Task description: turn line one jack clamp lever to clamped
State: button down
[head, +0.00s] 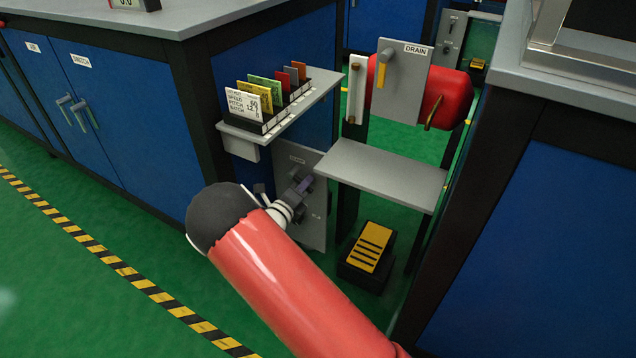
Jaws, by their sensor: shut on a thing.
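The grey jack clamp plate (316,228) is fixed low on the end of the blue cabinet, under a small shelf. Its printed labels are too small to read. My gripper (302,186) is at the upper part of this plate, shut on the lever there. The lever itself is mostly hidden by the fingers and my wrist, so its angle cannot be told. My red arm reaches in from the bottom of the view and covers the plate's left side.
A card rack (275,116) stands on the shelf (240,131) just above my gripper. To the right are a red drum (446,98) with a DRAIN plate (408,85), a grey ledge (385,174) and a yellow pedal (370,250). Green floor lies open at left.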

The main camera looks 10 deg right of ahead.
jog(key=m, duration=0.1)
jog(key=f+m+b, duration=0.1)
jog(key=shift+w+a+f+m, duration=0.2)
jog(key=shift+a+m, duration=0.05)
jog(key=shift+m, duration=0.15)
jog(key=shift+w+a+f+m+b, duration=0.4)
jog(key=shift+m+b, duration=0.45)
jog(key=shift+m, duration=0.75)
jog(key=shift+w+a+f+m+b, duration=0.1)
jog(key=shift+w+a+m+b, duration=0.2)
jog(key=shift+a+m+b, duration=0.9)
jog(key=shift+w+d+f+m+b, duration=0.1)
jog(key=shift+w+f+m+b, duration=0.3)
jog(key=shift+m, duration=1.6)
jog(key=shift+r, duration=0.2)
jog(key=c, duration=1.4)
grip_release()
jog(key=shift+s+a, duration=0.1)
